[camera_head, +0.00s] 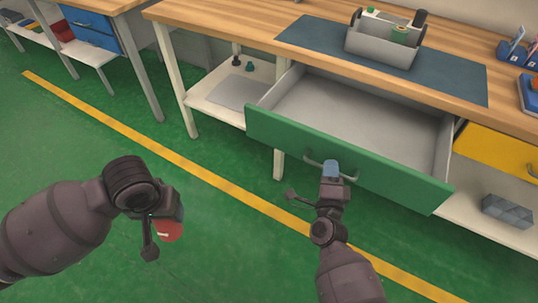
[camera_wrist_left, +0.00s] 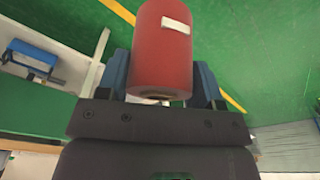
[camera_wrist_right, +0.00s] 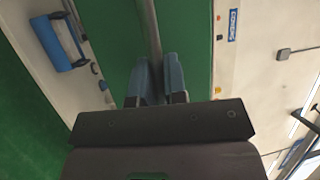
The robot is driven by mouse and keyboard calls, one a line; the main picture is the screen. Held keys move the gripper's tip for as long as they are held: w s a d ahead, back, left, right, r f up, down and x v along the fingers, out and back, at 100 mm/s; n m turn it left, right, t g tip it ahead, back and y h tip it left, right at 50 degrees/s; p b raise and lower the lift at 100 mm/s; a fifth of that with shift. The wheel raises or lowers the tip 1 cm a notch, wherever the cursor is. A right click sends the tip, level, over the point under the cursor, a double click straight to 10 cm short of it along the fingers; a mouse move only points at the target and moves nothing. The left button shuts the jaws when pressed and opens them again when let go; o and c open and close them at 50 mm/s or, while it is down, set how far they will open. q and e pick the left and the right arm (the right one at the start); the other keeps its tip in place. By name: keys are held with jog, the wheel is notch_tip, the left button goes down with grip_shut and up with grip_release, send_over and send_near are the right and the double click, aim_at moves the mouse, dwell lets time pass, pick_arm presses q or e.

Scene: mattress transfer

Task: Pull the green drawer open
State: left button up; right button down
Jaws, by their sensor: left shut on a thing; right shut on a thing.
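The green drawer (camera_head: 345,163) under the workbench stands well open, and its grey inside looks empty. Its front carries a grey bar handle (camera_head: 330,166). My right gripper (camera_head: 330,170) is shut on this handle; the right wrist view shows the bar (camera_wrist_right: 153,45) between the blue fingers (camera_wrist_right: 155,80). My left gripper (camera_wrist_left: 161,80) is shut on a red cylinder with a white label (camera_wrist_left: 160,45). In the head view the red cylinder (camera_head: 169,230) is partly hidden by the left wrist, over the floor and away from the drawer.
A grey caddy (camera_head: 381,46) with several items stands on a dark mat (camera_head: 300,33) on the bench. A yellow drawer (camera_head: 495,147) is at right. A lower shelf (camera_head: 207,100) lies below. The green floor (camera_head: 75,150) at left is clear.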

pick_arm(q)
jog(key=shift+r, duration=0.1)
pick_arm(e)
jog(key=shift+s+a, duration=0.15)
jog(key=shift+s, duration=0.05)
jog(key=c, duration=1.2)
grip_release()
pick_arm(q)
jog(key=shift+r, duration=0.25)
pick_arm(e)
jog(key=v, duration=1.2)
jog(key=shift+f, duration=0.1)
